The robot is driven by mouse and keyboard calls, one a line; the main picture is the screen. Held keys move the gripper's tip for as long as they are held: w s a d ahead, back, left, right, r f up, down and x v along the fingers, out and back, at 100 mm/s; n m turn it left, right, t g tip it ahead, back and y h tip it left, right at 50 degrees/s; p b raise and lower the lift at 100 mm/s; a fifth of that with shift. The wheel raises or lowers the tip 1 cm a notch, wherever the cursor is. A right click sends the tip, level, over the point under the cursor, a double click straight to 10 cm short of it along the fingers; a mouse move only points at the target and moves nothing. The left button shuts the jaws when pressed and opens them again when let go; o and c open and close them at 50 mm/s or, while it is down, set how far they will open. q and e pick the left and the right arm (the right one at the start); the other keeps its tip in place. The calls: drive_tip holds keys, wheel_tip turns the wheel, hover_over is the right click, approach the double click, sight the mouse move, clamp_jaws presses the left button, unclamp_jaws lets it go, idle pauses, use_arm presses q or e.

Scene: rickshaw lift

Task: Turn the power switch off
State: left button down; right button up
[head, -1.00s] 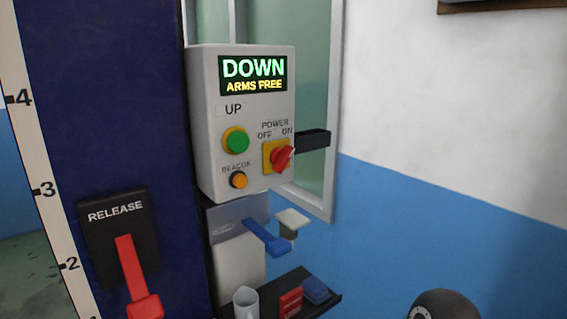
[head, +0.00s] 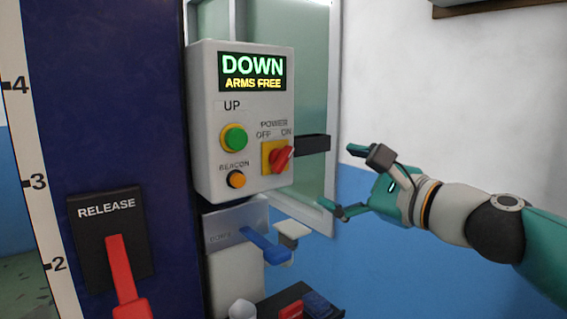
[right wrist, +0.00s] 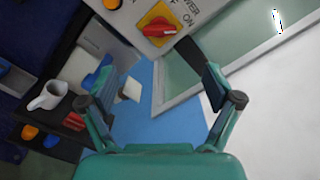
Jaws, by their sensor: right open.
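The power switch (head: 283,158) is a red knob on a yellow plate at the lower right of the grey control box (head: 205,120). Its pointer tilts up and right, toward the ON label. It also shows at the top of the right wrist view (right wrist: 158,29). My right gripper (head: 338,180) is open and empty, to the right of the box and apart from the knob. Its two fingers also frame the lower middle of the right wrist view (right wrist: 150,92). My left gripper is in neither view.
The box carries a green UP button (head: 235,138), an orange beacon button (head: 236,179) and a display (head: 252,72) reading DOWN, ARMS FREE. A black bar (head: 312,144) juts out right of the switch. Below are a blue lever (head: 265,244), a mug (right wrist: 47,95) and a red RELEASE lever (head: 122,270).

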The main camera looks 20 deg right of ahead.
sight(285, 160)
drive_tip(key=p+x, duration=0.1)
drive_tip(key=x, duration=0.7)
drive_tip(key=p+x, duration=0.1)
drive_tip(key=x, duration=0.6)
drive_tip(key=shift+w+a+f, duration=0.1)
drive_tip(key=shift+w+f, duration=0.1)
drive_tip(key=shift+w, duration=0.2)
drive_tip(key=shift+c, duration=0.3)
drive_tip(key=c, duration=1.1)
